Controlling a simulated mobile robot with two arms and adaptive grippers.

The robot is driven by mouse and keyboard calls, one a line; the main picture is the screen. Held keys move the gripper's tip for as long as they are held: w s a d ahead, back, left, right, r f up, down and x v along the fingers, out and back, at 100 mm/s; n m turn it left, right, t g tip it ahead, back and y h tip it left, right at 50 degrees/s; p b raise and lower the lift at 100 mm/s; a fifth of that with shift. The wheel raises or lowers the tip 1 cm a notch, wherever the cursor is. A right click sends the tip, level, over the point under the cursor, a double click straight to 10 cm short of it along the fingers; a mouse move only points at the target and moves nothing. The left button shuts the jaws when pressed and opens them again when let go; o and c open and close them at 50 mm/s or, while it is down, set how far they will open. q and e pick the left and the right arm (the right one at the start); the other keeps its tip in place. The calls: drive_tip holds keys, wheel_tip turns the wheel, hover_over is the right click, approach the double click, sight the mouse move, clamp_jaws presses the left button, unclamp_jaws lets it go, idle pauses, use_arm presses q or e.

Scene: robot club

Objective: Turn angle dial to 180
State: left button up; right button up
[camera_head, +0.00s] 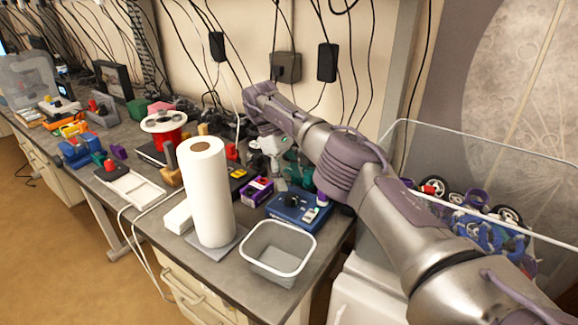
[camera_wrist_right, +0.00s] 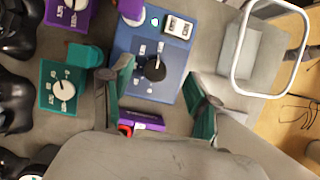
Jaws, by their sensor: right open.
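A blue box (camera_head: 297,208) with a dark round dial stands on the workbench, just below my right gripper (camera_head: 294,181) in the head view. In the right wrist view the black dial knob (camera_wrist_right: 154,68) sits on the blue panel (camera_wrist_right: 165,88), with small white labels around it. My right gripper (camera_wrist_right: 160,72) is open, its green-padded fingers on either side of the knob, apparently not touching it. The label figures are too small to read. My left gripper is not in view.
A teal box with a white dial (camera_wrist_right: 65,90) and a purple dial box (camera_wrist_right: 68,14) lie nearby. A grey bin (camera_head: 277,256) and a paper roll (camera_head: 206,195) stand close in front. A clear bin of wheels (camera_head: 480,210) is at right.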

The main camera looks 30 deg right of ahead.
sight(289, 197)
wheel_tip(289, 197, up, 4)
drive_tip(key=shift+r, duration=0.1)
idle(0.4)
idle(0.4)
